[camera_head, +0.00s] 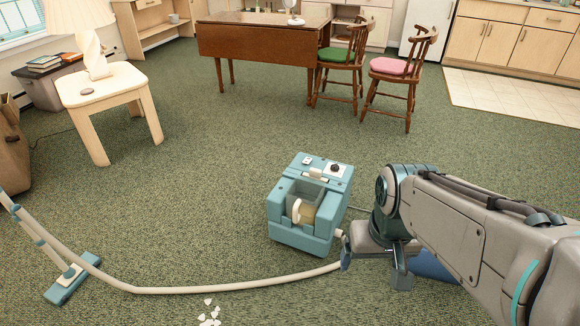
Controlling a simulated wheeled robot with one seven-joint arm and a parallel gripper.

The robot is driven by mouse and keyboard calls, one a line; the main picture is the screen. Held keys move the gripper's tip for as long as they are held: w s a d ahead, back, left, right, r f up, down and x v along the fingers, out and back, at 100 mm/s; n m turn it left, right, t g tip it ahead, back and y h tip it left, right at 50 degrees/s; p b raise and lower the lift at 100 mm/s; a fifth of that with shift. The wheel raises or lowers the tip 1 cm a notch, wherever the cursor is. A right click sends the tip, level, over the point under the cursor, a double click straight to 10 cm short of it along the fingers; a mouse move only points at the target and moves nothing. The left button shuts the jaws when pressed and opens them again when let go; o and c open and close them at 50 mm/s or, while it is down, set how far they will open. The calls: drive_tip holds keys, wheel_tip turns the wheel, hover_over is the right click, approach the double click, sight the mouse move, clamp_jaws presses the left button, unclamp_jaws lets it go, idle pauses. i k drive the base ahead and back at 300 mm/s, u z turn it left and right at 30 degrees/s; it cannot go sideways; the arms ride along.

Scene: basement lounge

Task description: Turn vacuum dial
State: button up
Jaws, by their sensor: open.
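The vacuum (291,243) is a light-blue box with a clear front bin, standing upright on the green carpet in the middle of the view. Its dial (335,169) is a small black knob on a white plate at the top right of the vacuum. My gripper (374,276) is low, just right of the vacuum and near the hose connection. Its fingers point down and are apart, with nothing seen between them. I cannot tell if it touches the vacuum or hose. The arm comes in from the right.
A beige hose (220,290) runs left along the carpet to a blue floor head (72,278). White scraps (209,313) lie in front. A small side table (112,86) stands at left; a brown table (262,40) and two chairs stand behind. Carpet between is clear.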

sight(335, 168)
drive_tip(key=u, duration=0.65)
drive_tip(key=i, duration=1.3)
drive_tip(key=z, duration=0.7)
drive_tip(key=i, duration=0.55)
drive_tip(key=z, duration=0.6)
